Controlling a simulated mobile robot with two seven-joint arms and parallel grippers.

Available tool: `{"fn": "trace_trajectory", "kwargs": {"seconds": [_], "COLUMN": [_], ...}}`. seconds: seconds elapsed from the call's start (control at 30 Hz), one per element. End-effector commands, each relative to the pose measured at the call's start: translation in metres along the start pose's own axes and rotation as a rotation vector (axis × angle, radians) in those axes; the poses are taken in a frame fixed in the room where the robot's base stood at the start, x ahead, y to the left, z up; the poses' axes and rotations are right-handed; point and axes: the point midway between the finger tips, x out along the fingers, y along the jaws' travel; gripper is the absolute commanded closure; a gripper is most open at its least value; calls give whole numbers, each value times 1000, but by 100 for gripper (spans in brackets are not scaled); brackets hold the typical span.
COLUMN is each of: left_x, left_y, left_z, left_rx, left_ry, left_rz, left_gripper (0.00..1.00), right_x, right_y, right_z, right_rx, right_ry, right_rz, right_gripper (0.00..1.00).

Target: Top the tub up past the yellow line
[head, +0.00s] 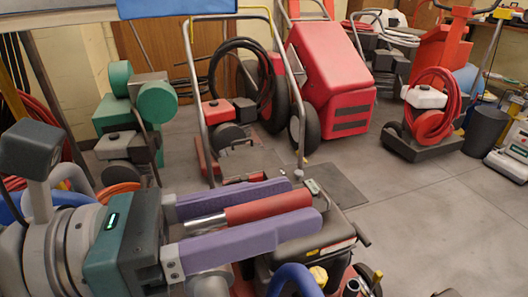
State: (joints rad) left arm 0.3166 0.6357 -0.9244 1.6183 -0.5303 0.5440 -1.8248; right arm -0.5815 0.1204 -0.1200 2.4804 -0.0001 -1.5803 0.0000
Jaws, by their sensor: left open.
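My left gripper (305,204) comes in from the left and is open, its two purple fingers pointing right. A red grip (268,207) on a grey metal rod lies between the fingers; I cannot tell whether they touch it. Below and behind the fingers is a black engine machine (310,246) with a yellow cap (319,276), partly hidden by the gripper. I cannot make out a tub with a yellow line. A dark grey bucket (485,131) stands on the floor at the far right. My right gripper is not in view.
A red machine with a big hood (328,75) stands behind the gripper, beside a wheeled frame with tall handles. A green machine (125,110) is at the left. A red hose machine (430,115) is at the right. The floor at right (430,205) is clear.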

Motion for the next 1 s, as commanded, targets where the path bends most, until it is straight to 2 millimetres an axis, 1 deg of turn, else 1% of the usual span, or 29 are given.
{"fn": "trace_trajectory", "kwargs": {"seconds": [0.07, 0.17, 0.5, 0.53, 1.0], "left_x": [0, 0, 0, 0, 0], "left_y": [0, 0, 0, 0, 0], "left_z": [0, 0, 0, 0, 0], "left_rx": [0, -1, -1, -1, -1], "left_ry": [0, 0, -1, -1, -1], "left_rz": [0, 0, 0, 0, 0], "left_gripper": [50, 60, 99, 100, 100], "right_x": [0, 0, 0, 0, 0], "right_y": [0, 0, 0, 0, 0], "right_z": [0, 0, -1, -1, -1], "right_rx": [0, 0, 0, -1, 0], "right_ry": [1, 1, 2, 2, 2], "right_rz": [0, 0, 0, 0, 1], "right_gripper": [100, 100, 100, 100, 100]}}
